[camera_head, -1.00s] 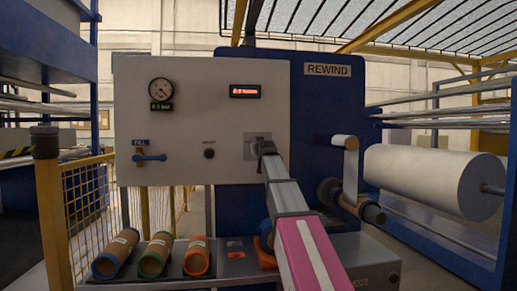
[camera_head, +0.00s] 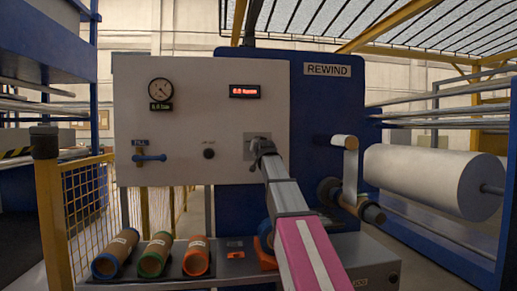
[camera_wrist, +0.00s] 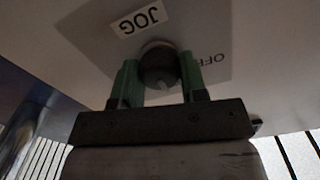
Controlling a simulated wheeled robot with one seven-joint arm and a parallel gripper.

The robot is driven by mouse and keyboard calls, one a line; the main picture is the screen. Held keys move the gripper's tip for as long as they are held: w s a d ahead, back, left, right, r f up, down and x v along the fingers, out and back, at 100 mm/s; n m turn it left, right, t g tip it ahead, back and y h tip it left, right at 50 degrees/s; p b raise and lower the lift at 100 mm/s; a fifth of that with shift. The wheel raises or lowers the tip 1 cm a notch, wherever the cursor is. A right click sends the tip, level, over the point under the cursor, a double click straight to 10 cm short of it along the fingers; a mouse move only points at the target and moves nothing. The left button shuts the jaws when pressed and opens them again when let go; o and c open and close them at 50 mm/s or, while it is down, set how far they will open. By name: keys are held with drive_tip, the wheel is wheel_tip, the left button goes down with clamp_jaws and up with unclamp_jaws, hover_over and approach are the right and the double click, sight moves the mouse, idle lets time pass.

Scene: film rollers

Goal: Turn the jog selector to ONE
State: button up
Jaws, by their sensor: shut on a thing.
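The jog selector is a dark round knob (camera_wrist: 158,64) on a grey plate, with a pale pointer mark at its lower edge in the wrist view. A JOG label (camera_wrist: 139,20) is beside it. The word OFF (camera_wrist: 207,60) is partly visible to its right; no ONE mark can be read. My gripper (camera_wrist: 160,75) is shut on the knob, one green finger on each side. In the head view, my gripper (camera_head: 261,148) is at the grey selector plate (camera_head: 248,149) on the white panel and hides the knob.
The panel also holds a gauge (camera_head: 160,89), a red display (camera_head: 245,91), a blue-handled valve (camera_head: 150,157) and a small black knob (camera_head: 209,154). Several coloured-end tubes (camera_head: 152,257) lie below. Rollers (camera_head: 345,188) stand to the right of my arm.

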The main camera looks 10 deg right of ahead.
drive_tip(key=o, duration=0.9)
drive_tip(key=shift+s, duration=0.15)
drive_tip(key=s, duration=1)
drive_tip(key=shift+s, duration=0.3)
